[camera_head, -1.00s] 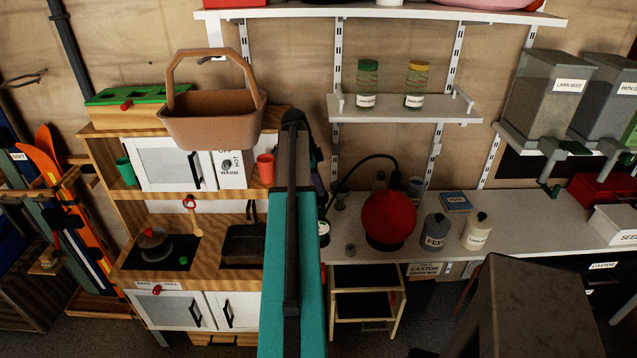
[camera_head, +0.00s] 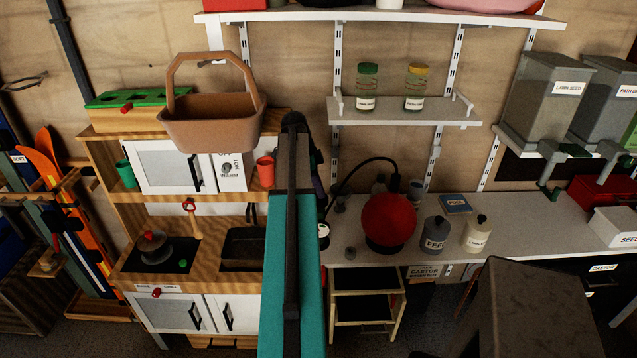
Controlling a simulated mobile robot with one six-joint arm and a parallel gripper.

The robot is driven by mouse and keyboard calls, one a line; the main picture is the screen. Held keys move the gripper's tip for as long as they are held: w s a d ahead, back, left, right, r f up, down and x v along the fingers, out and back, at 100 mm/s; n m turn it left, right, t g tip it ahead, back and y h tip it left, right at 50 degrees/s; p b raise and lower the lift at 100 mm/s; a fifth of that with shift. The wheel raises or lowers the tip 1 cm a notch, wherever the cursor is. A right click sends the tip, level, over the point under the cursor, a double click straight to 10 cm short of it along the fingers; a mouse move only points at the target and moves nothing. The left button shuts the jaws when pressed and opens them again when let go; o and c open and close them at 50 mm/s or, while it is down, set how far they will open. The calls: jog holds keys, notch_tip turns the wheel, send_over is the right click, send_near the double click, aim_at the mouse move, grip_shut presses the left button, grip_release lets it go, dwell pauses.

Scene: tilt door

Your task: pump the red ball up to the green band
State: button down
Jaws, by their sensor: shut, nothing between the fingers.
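The red ball (camera_head: 388,220) sits round on a dark base on the grey workbench, right of my arm. A black hose (camera_head: 362,165) arches from behind the ball down to the left, towards a small white round part (camera_head: 323,230) at the arm's edge. That part may be a gauge, but its face is too small to read. The pump itself is mostly hidden behind my teal arm. I cannot make out a green band. My gripper is hidden behind my own arm; only dark bits show beside the arm's right edge.
A feed canister (camera_head: 435,234) and a cream canister (camera_head: 477,234) stand right of the ball. A toy kitchen with a basket (camera_head: 212,120) is to the left. A shelf with jars (camera_head: 367,88) hangs above.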

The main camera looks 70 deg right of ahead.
jog(key=shift+r+p, duration=0.95)
jog(key=shift+r, duration=1.45)
jog(key=shift+r+p, duration=0.5)
jog(key=shift+r, duration=0.3)
